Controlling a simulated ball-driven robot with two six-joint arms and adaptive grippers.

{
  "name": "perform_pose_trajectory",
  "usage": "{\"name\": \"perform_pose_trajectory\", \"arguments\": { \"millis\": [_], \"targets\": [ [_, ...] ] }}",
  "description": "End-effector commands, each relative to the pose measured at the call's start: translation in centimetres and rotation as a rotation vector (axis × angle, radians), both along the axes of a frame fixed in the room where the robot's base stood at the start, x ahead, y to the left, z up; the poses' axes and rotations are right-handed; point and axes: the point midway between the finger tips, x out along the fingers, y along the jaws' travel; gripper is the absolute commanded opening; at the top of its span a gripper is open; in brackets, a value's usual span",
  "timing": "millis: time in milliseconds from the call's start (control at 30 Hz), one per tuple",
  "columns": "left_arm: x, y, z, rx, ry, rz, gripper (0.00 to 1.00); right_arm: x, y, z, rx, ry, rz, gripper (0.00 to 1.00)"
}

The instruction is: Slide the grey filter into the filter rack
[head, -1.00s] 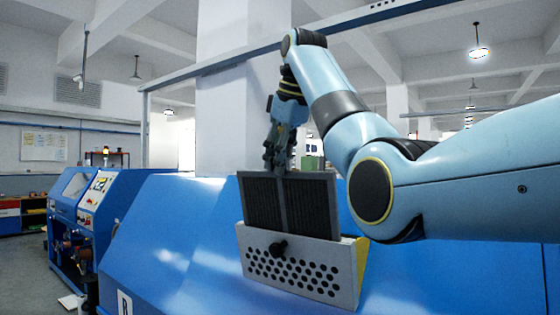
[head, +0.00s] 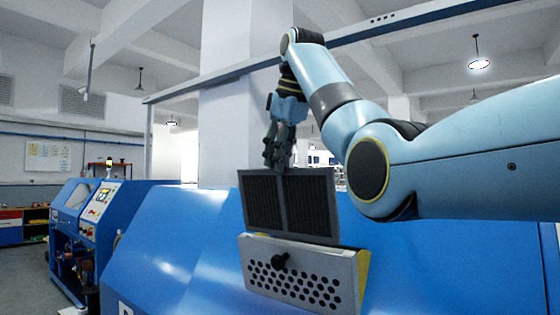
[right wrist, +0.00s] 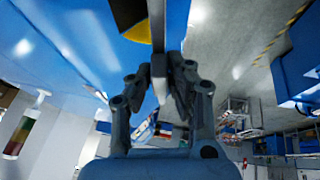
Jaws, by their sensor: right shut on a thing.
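The grey filter (head: 290,203), a framed panel with two dark pleated halves, stands upright above the filter rack (head: 300,278). The rack has a grey front with round holes, a black knob and a yellow side, and sits on the blue machine's sloping face. The filter's lower edge shows just above the rack's front top edge; I cannot tell whether any of it is inside. My right gripper (head: 278,162) is shut on the filter's top edge. In the right wrist view the filter (right wrist: 158,45) is edge-on between the fingers (right wrist: 160,90). My left gripper is out of view.
The blue machine (head: 180,245) fills the lower middle, with a grey rail (head: 230,72) above it. Another blue machine with a control panel (head: 100,200) stands at the left. A white column rises behind my right gripper.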

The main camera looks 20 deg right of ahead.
Motion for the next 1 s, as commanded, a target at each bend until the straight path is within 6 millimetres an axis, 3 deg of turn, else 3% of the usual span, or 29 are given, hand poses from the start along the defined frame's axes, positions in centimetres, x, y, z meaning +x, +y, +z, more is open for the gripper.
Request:
{"name": "perform_pose_trajectory", "arguments": {
  "millis": [167,600,1000],
  "targets": [
    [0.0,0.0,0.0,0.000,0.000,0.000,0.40,0.0,0.0,0.4,0.000,-0.001,0.000,0.00],
    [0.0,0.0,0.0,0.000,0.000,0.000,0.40,0.2,0.1,3.7,0.000,-0.001,-0.007,0.00],
    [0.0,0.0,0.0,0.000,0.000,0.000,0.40,0.2,0.1,3.9,0.000,-0.001,-0.007,0.00]
  ]
}}
